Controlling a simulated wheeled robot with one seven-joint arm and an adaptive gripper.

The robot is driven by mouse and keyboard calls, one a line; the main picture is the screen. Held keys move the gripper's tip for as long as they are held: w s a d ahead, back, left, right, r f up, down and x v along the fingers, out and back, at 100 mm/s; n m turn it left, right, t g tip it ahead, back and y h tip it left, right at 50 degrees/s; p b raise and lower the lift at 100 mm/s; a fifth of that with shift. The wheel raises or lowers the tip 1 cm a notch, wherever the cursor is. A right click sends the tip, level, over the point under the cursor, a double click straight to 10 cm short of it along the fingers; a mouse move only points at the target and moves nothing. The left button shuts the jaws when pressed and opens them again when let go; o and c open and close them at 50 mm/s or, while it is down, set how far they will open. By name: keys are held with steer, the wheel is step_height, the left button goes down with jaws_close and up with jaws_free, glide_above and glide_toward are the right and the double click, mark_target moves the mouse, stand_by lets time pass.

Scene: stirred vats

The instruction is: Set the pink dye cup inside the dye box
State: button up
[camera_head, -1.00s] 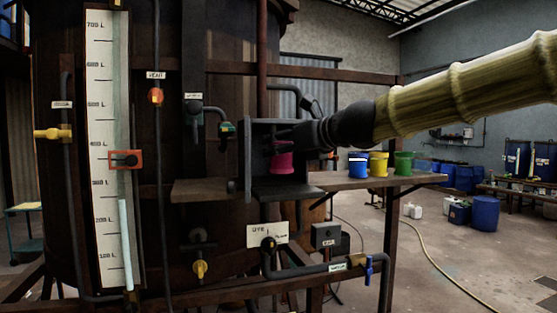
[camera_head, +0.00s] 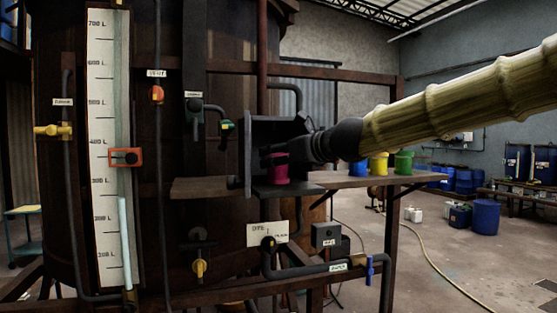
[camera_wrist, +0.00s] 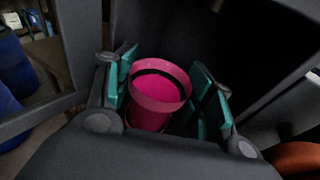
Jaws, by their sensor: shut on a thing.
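The pink dye cup (camera_head: 275,171) is upright inside the dark dye box (camera_head: 247,135) on the vat's side. In the head view its base is at or just above the box floor; I cannot tell if it touches. My gripper (camera_head: 274,157) reaches in from the right and is shut on the cup. In the wrist view the pink cup (camera_wrist: 158,100) shows its open rim between the teal finger pads of my gripper (camera_wrist: 170,92). Dark box walls surround it there. The cup's inside looks pink with a dark band.
A wooden ledge (camera_head: 205,188) juts out on the left. Valves and pipes surround the box.

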steer(key=o, duration=1.1)
steer(key=shift+d, duration=0.1)
